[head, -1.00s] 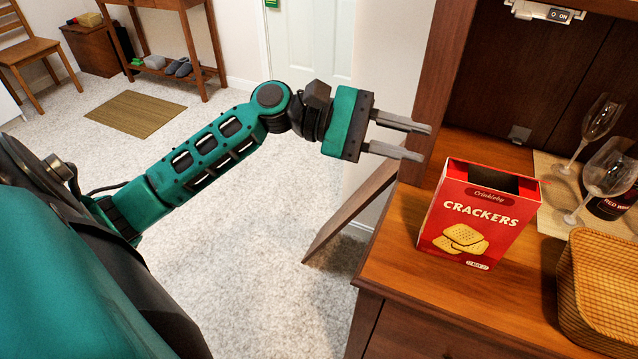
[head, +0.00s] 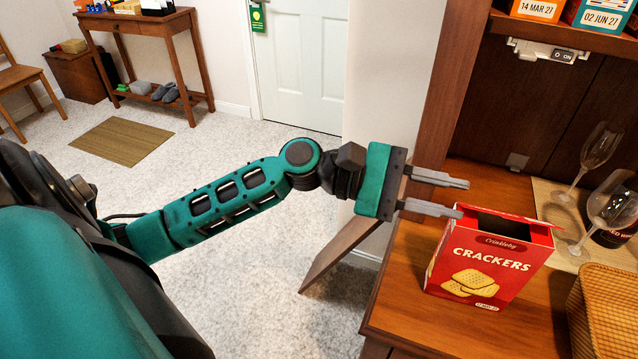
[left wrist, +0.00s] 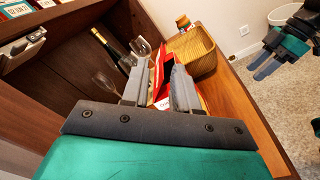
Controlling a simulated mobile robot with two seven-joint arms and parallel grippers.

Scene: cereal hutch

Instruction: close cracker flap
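The red cracker box (head: 487,262) stands upright on the wooden counter, and its top shows a dark opening. A narrow red flap (head: 520,217) runs along the far side of that opening. My left gripper (head: 467,197) is open and empty at the box's left top edge. Its nearer fingertip overlaps the box's top left corner in the head view; I cannot tell if they touch. In the left wrist view the box (left wrist: 157,78) shows partly between and behind the two fingers.
A wicker basket (head: 607,310) stands right of the box. Wine glasses (head: 597,155) and a bottle (left wrist: 116,55) stand behind on a runner. The hutch's side post (head: 455,90) rises just behind my left gripper. Counter is bare left of the box.

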